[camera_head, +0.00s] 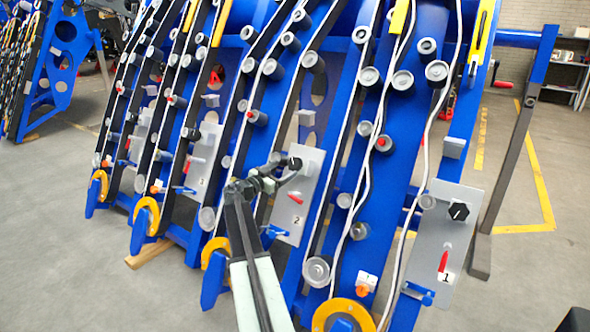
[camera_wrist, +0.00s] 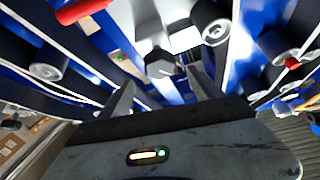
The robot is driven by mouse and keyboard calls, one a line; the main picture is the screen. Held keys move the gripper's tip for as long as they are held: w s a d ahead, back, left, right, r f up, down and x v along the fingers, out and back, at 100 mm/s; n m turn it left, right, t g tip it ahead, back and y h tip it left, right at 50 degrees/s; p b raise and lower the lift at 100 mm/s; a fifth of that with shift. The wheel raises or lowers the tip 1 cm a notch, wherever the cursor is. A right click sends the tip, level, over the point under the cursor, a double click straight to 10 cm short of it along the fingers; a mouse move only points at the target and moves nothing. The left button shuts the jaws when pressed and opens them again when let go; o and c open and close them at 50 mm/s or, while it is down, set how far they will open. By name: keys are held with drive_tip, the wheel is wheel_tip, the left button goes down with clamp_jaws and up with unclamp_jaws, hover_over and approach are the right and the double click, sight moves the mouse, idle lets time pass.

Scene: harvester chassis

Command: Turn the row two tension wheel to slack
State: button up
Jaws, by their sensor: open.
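The row two panel (camera_head: 312,180) is a grey plate marked 2, with a red lever (camera_head: 295,198) below its knob. The black tension wheel (camera_head: 295,163) sits near the panel's upper left; the wrist view shows a dark knob (camera_wrist: 160,63) in front of a pale plate. My gripper (camera_head: 284,171) is open beside the wheel, partly in front of the panel. In the wrist view its fingers (camera_wrist: 162,88) are spread either side of and below the knob. I cannot tell whether either finger touches it.
The row one panel (camera_head: 436,235), with a black hexagonal knob (camera_head: 459,211) and red lever (camera_head: 443,261), stands to the right. Blue frames, rollers and white belts crowd around my arm. Yellow rings (camera_head: 342,314) stick out at the bottom. The floor (camera_head: 60,250) at left is clear.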

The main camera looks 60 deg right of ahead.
sight(293, 164)
drive_tip(key=d, duration=0.7)
drive_tip(key=shift+s+d, duration=0.1)
drive_tip(key=shift+s, duration=0.25)
drive_tip(key=c, duration=1.4)
